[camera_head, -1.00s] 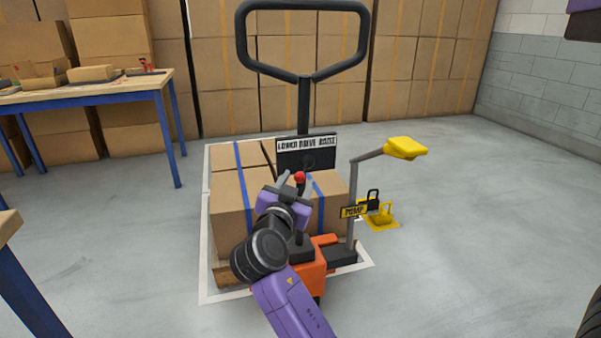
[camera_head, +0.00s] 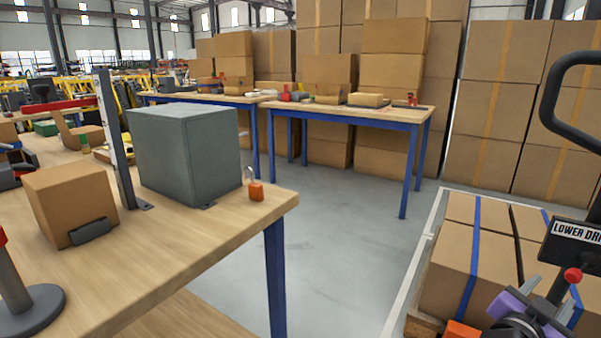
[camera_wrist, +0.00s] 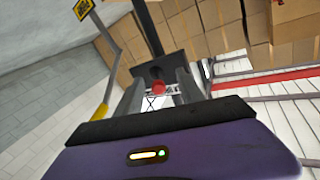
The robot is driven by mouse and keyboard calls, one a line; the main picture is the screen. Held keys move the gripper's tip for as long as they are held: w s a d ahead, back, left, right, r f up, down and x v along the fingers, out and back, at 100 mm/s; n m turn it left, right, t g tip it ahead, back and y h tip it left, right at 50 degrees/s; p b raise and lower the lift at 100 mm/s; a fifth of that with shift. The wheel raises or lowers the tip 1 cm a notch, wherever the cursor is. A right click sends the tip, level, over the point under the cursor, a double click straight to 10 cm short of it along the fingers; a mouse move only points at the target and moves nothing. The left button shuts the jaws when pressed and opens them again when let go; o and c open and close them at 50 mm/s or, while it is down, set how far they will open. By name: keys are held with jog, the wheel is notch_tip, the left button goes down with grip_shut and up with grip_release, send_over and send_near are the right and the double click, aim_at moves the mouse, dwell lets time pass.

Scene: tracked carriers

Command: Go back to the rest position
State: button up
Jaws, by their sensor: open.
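My gripper (camera_head: 545,292) shows at the lower right of the head view, purple with grey fingers, partly cut off by the frame. It is open. A red ball knob (camera_head: 573,275) on a dark lever stands close to it. In the wrist view the knob (camera_wrist: 158,88) appears between my two spread fingers, with nothing seen gripped. I cannot tell how far beyond the fingertips it is. The knob belongs to a pallet truck whose black sign (camera_head: 577,232) is cut off at the right edge; the black handle loop (camera_head: 548,100) rises above it.
A near workbench (camera_head: 200,262) on the left bears a grey box (camera_head: 190,150), a carton (camera_head: 72,200) and an orange padlock (camera_head: 256,190). Another blue-legged table (camera_head: 350,113) stands behind. Strapped cartons (camera_head: 452,265) sit beside the truck. The floor (camera_head: 340,225) between is clear.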

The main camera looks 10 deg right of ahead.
jog(key=s+a+f+n+t+y, duration=0.25)
jog(key=a+f+n+y, duration=0.2)
jog(key=a+f, duration=0.5)
jog(key=s+a+f+n+t+y, duration=0.2)
jog(key=a+f+n+t+y, duration=0.3)
jog(key=a+f, duration=0.4)
jog(key=s+a+n+t+y, duration=0.1)
jog(key=s+a+n+y, duration=0.5)
jog(key=s+a, duration=0.85)
jog(key=s+r+y+p, duration=0.1)
jog(key=s+r, duration=0.7)
jog(key=s, duration=0.1)
notch_tip(320, 180, up, 30)
jog(key=p, duration=3)
jog(key=shift+a+f+n+p, duration=0.2)
jog(key=shift+a+n+p, duration=0.1)
jog(key=shift+a+n, duration=0.15)
jog(key=shift+w+t, duration=0.1)
jog(key=shift+t, duration=0.15)
